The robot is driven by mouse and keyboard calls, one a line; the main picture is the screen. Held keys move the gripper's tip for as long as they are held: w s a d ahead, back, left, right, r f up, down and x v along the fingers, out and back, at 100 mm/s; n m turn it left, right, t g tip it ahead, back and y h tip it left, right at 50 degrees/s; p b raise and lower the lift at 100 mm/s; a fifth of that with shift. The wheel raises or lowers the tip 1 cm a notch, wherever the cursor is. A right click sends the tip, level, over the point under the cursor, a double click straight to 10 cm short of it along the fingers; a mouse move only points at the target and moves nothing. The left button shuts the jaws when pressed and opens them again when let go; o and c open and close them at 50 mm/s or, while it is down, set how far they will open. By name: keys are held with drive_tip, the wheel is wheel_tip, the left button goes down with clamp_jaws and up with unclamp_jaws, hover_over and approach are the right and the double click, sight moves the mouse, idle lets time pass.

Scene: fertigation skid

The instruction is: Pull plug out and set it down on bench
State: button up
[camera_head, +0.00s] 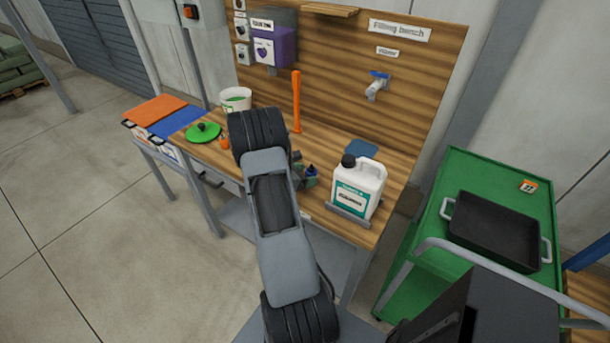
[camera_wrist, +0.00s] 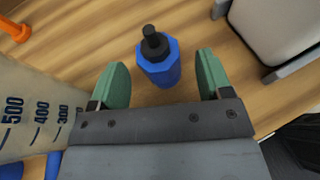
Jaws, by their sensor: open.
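A black plug-like piece (camera_wrist: 154,42) stands up from the top of a blue faceted body (camera_wrist: 158,68) on the wooden bench (camera_head: 330,150). I cannot tell how deep the black piece sits. The blue body also shows in the head view (camera_head: 311,171), just left of the white canister. My gripper (camera_wrist: 162,80) is open, with its green fingers apart on either side of the blue body in the wrist view, touching nothing that I can see. In the head view my arm hides most of my gripper.
A white canister (camera_head: 359,186) stands in a grey holder close on the right. A measuring jug (camera_wrist: 35,110) is close on the left in the wrist view. An orange upright rod (camera_head: 296,102) stands behind. A green cart (camera_head: 440,225) with a black tray is at right.

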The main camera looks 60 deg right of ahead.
drive_tip(key=b+v, duration=0.2)
drive_tip(key=v, duration=1.1)
drive_tip(key=shift+w+a, duration=0.2)
drive_tip(key=shift+a, duration=0.1)
drive_tip(key=shift+r, duration=0.1)
drive_tip(key=s+a+m+y, duration=0.4)
drive_tip(key=a+m+y, duration=0.3)
drive_tip(key=a+m, duration=0.3)
drive_tip(key=s+a+r+m+t+y, duration=0.1)
drive_tip(key=a+r+t, duration=0.3)
drive_tip(key=a, duration=0.6)
drive_tip(key=s+a+r+m+t+y, duration=0.1)
drive_tip(key=a+r+t+y, duration=0.3)
drive_tip(key=a+r, duration=0.4)
drive_tip(key=shift+a+r+m+t, duration=0.4)
drive_tip(key=shift+a+m+t, duration=0.3)
drive_tip(key=shift+a, duration=0.25)
